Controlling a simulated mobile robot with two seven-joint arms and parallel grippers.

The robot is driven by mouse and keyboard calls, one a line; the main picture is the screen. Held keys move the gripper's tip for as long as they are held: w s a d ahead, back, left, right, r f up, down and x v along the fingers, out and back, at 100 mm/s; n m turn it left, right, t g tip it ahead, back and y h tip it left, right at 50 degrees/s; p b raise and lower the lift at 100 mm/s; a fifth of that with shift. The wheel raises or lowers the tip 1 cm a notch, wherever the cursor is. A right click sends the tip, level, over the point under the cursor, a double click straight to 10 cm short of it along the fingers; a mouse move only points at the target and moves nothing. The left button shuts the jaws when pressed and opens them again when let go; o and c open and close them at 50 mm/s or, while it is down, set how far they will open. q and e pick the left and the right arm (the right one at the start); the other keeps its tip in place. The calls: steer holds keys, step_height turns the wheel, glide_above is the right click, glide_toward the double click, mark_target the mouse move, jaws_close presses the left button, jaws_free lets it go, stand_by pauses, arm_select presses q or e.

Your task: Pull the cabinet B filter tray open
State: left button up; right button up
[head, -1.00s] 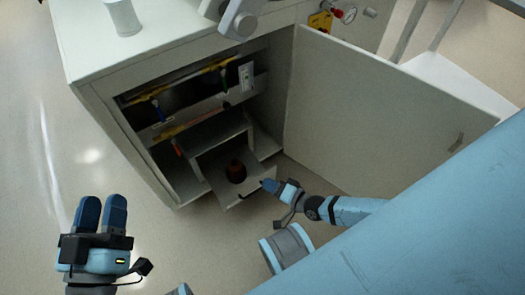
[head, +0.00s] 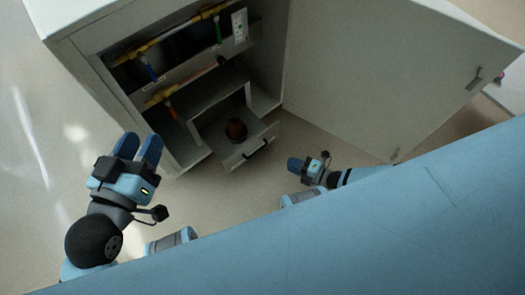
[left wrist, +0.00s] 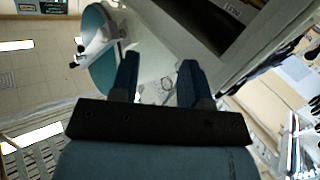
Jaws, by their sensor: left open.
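The filter tray (head: 222,153) is a pale drawer with a dark handle (head: 257,149) on its front. It sticks out of the low housing inside the open cabinet (head: 78,52), and a dark reddish round thing (head: 236,129) sits in it. My right gripper (head: 293,166) is to the right of the handle, apart from it; its jaw gap cannot be made out. My left gripper (head: 140,145) is open and empty, left of the cabinet near its front corner. Its two fingers also show apart in the left wrist view (left wrist: 158,78).
The cabinet door (head: 380,70) stands wide open on the right. Yellow pipes (head: 165,38) with blue, green and orange handles run across the cabinet above the tray. Bare floor (head: 210,195) lies in front of the tray.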

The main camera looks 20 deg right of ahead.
arm_select(q)
steer(key=shift+w+a+f+m+t+h+b, duration=0.2)
steer(key=shift+w+m+b, duration=0.3)
steer(key=shift+b, duration=0.4)
steer(key=shift+w+a+r+m+t+h+b, duration=0.1)
steer(key=shift+w+a+m+t+b, duration=0.2)
steer(key=shift+m+b, duration=0.45)
steer(key=shift+w+a+f+m+t+h+b, duration=0.1)
steer(key=shift+w+a+m+t+b, duration=0.25)
steer(key=shift+b, duration=0.65)
arm_select(e)
steer(key=x, duration=1.3)
steer(key=shift+w+a, duration=0.25)
arm_select(q)
steer(key=shift+w+d, duration=0.1)
arm_select(e)
steer(key=shift+f, duration=0.15)
arm_select(q)
steer(key=shift+g, duration=0.25)
arm_select(e)
jaws_close()
